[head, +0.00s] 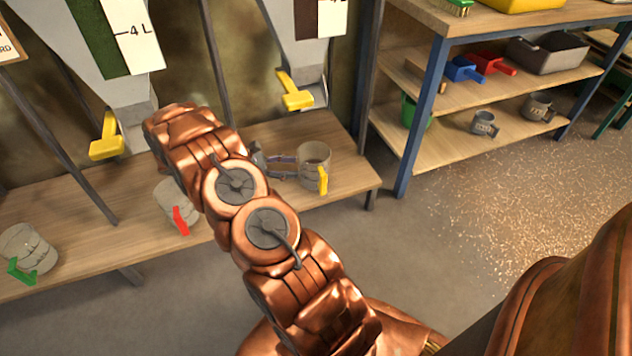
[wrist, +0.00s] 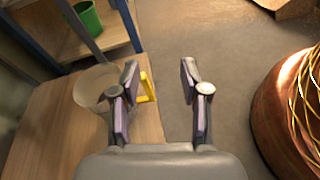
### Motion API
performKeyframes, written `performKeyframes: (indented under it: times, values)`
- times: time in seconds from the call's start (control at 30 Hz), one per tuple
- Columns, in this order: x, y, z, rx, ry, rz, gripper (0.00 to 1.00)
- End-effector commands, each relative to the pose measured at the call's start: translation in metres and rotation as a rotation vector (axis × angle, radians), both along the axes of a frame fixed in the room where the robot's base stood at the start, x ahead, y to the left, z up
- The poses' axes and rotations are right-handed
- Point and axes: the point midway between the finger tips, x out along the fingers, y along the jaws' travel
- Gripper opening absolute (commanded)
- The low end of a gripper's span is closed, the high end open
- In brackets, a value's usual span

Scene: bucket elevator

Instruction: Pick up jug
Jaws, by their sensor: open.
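A clear jug with a yellow handle (head: 313,160) stands upright near the right end of the wooden bench. In the wrist view the jug (wrist: 92,88) is at the left, partly behind my left finger. Its yellow handle (wrist: 147,88) shows in the gap between my fingers, close to the left one. My gripper (head: 294,167) is open and empty beside the jug, also seen in the wrist view (wrist: 159,75). I cannot tell whether a finger touches the jug. A jug with a red handle (head: 175,208), partly hidden by my arm, and one with a green handle (head: 30,246) stand farther left.
Hoppers with yellow levers (head: 295,92) hang above the bench (head: 345,178). A blue-framed shelf (head: 425,150) at the right holds scoops, a green bucket (head: 416,113) and grey jugs (head: 485,123). Grains are scattered on the floor (head: 520,200); the floor right of the bench is open.

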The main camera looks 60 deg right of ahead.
Motion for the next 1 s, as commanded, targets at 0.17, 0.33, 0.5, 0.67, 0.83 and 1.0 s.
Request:
performKeyframes:
  times: [0.17, 0.33, 0.5, 0.67, 0.83, 1.0]
  values:
    - [0.002, -0.026, -0.075, -0.034, 0.104, 0.044, 0.45]
    - [0.002, -0.044, -0.123, -0.063, 0.187, 0.085, 0.45]
    - [0.001, -0.055, -0.152, -0.083, 0.238, 0.108, 0.45]
    - [-0.001, -0.061, -0.16, -0.091, 0.255, 0.117, 0.45]
    - [-0.009, -0.074, -0.161, -0.09, 0.256, 0.118, 0.45]
    - [-0.017, -0.086, -0.163, -0.089, 0.257, 0.118, 0.45]
